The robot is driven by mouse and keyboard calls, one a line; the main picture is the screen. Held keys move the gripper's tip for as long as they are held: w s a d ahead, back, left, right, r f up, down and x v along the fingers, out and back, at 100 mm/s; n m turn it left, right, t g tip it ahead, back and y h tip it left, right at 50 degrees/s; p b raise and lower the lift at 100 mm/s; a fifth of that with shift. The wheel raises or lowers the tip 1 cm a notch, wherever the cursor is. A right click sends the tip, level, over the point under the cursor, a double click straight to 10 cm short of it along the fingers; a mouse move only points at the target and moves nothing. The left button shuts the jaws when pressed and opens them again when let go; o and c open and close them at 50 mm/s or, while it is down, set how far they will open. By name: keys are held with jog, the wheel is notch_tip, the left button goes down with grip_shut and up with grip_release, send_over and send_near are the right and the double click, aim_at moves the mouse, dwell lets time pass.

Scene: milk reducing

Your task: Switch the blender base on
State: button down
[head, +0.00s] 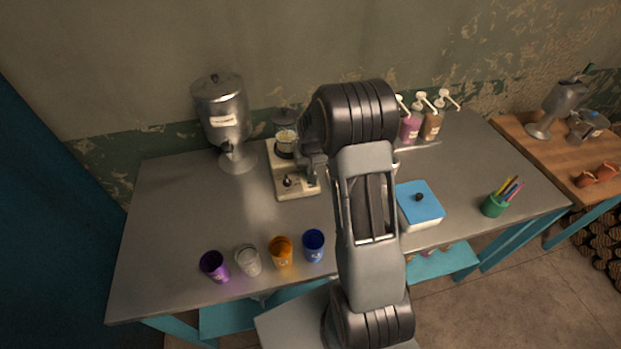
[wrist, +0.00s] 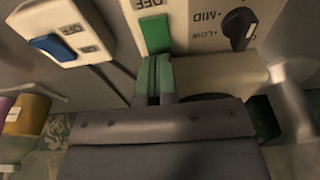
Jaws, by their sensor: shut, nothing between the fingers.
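The blender base (head: 298,189) is a cream unit on the metal table, left of my arm in the head view. Its front panel (wrist: 197,48) fills the top of the wrist view, with a green switch (wrist: 155,33) marked OFF and a black knob (wrist: 240,27) beside LOW and MID. My gripper (wrist: 155,75) is shut and empty, its fingertips right at the near end of the green switch. I cannot tell whether they touch it. In the head view my arm hides part of the base.
A second white box with a blue switch (wrist: 50,45) stands close on the left in the wrist view. A metal dispenser (head: 222,115) stands at the back left. Several cups, including an orange cup (head: 281,251), line the front edge. A blue-lidded box (head: 420,204) sits right of my arm.

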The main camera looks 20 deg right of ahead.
jog(key=shift+f+b, duration=0.7)
jog(key=shift+f, duration=0.2)
jog(key=shift+r, duration=0.15)
dwell(0.4)
jog(key=shift+r+p, duration=2.2)
jog(key=shift+r, duration=1.2)
